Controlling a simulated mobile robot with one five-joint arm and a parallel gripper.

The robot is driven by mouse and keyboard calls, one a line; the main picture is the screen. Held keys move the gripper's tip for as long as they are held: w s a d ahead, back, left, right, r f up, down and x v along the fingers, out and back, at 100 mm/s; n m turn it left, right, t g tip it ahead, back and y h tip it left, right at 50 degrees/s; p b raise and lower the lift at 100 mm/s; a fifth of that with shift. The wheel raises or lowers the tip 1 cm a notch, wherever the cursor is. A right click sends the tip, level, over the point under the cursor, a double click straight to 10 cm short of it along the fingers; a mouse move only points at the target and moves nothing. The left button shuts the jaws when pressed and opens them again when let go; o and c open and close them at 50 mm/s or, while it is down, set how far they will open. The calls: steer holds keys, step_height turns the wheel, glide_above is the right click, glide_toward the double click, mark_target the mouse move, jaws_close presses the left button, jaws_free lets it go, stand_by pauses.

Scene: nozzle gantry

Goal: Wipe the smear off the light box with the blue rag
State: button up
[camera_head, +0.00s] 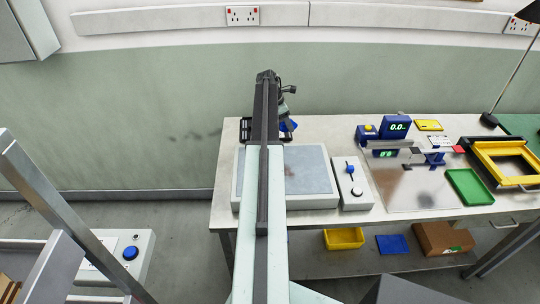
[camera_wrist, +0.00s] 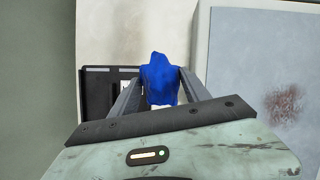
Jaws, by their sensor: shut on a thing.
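The blue rag (camera_wrist: 159,80) is between the fingers of my gripper (camera_wrist: 157,88), which is shut on it. In the head view the rag (camera_head: 288,125) shows as a small blue patch by my gripper, behind the light box. The light box (camera_head: 313,173) is a flat pale box with a grey-blue top, partly covered by my arm. In the wrist view the light box (camera_wrist: 245,60) lies to the right of my gripper, apart from the rag. The reddish-brown smear (camera_wrist: 286,104) is on its top at the right edge; it shows faintly in the head view (camera_head: 293,172).
A black holder (camera_wrist: 95,92) stands behind my gripper's left finger. Right of the light box is a control box (camera_head: 352,185) with knobs. Further right are a scale display (camera_head: 396,126), a green tray (camera_head: 469,187) and a yellow frame (camera_head: 502,162). A wall rises behind the table.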

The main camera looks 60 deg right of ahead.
steer(key=s+a+r+p, duration=0.2)
steer(key=a, duration=1)
steer(key=s+a+r+n+p, duration=0.1)
steer(key=s+a+r+p, duration=0.1)
steer(key=a, duration=1.1)
steer(key=shift+s+a+r, duration=0.15)
steer(key=shift+a+r, duration=0.1)
steer(key=shift+r, duration=0.2)
steer(key=shift+f, duration=0.1)
